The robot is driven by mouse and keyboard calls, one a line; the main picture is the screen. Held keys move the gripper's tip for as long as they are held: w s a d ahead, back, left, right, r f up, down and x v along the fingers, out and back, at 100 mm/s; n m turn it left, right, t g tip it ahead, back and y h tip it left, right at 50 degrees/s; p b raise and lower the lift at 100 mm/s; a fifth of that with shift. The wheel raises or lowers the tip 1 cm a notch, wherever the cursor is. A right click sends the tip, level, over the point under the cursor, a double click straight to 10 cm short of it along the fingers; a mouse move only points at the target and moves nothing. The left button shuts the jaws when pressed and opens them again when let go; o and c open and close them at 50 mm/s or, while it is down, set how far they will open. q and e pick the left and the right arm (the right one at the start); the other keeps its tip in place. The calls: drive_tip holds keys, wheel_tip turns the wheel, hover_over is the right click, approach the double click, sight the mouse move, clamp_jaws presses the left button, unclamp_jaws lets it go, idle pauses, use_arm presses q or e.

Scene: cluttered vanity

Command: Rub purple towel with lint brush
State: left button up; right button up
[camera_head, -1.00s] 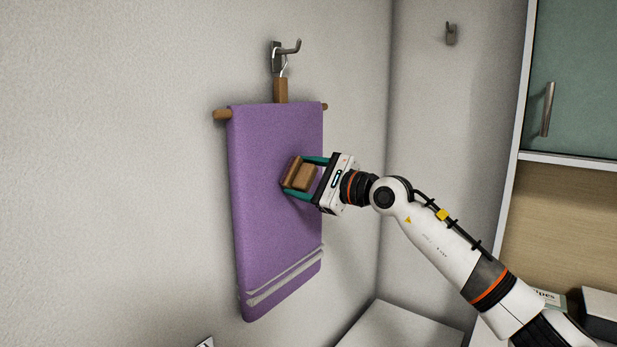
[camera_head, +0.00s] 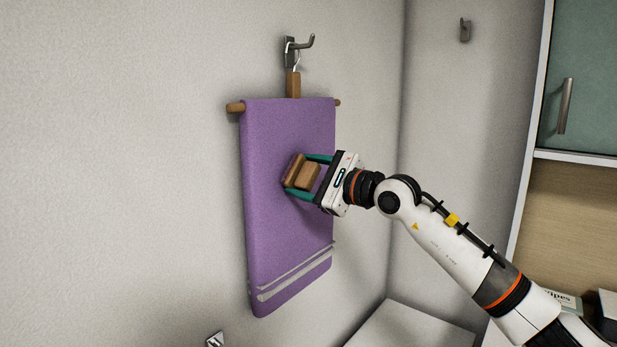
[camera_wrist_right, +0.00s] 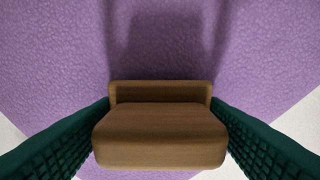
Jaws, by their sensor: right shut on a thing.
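The purple towel (camera_head: 285,220) hangs from a wooden hanger bar (camera_head: 236,107) on a metal wall hook (camera_head: 292,50). Pale stripes cross it near its bottom. My right gripper (camera_head: 304,176) is shut on the brown wooden lint brush (camera_head: 308,177) and holds it at the middle of the towel's front. In the right wrist view the brush (camera_wrist_right: 160,135) sits between the two dark green fingers, with the towel (camera_wrist_right: 60,50) behind it and a shadow above it. I cannot tell whether the brush touches the cloth. My left gripper is not in view.
A second hook (camera_head: 464,30) on the right wall is empty. A green-fronted cabinet (camera_head: 590,80) with a metal handle is at the upper right. A white surface (camera_head: 410,328) and a box (camera_head: 606,312) are low at the right. The wall left of the towel is bare.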

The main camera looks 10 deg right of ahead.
drive_tip(key=shift+s+d+f+b, duration=0.15)
drive_tip(key=shift+s+d+b, duration=0.25)
drive_tip(key=shift+s+b, duration=0.15)
drive_tip(key=b+v, duration=0.1)
drive_tip(key=v, duration=0.2)
drive_tip(key=shift+d+b, duration=0.2)
drive_tip(key=shift+b, duration=0.2)
drive_tip(key=shift+s, duration=0.15)
drive_tip(key=shift+b+v, duration=0.6)
drive_tip(key=shift+v, duration=0.3)
drive_tip(key=shift+s+d, duration=0.3)
drive_tip(key=shift+d, duration=0.05)
drive_tip(key=shift+s+d, duration=0.1)
drive_tip(key=shift+s, duration=0.1)
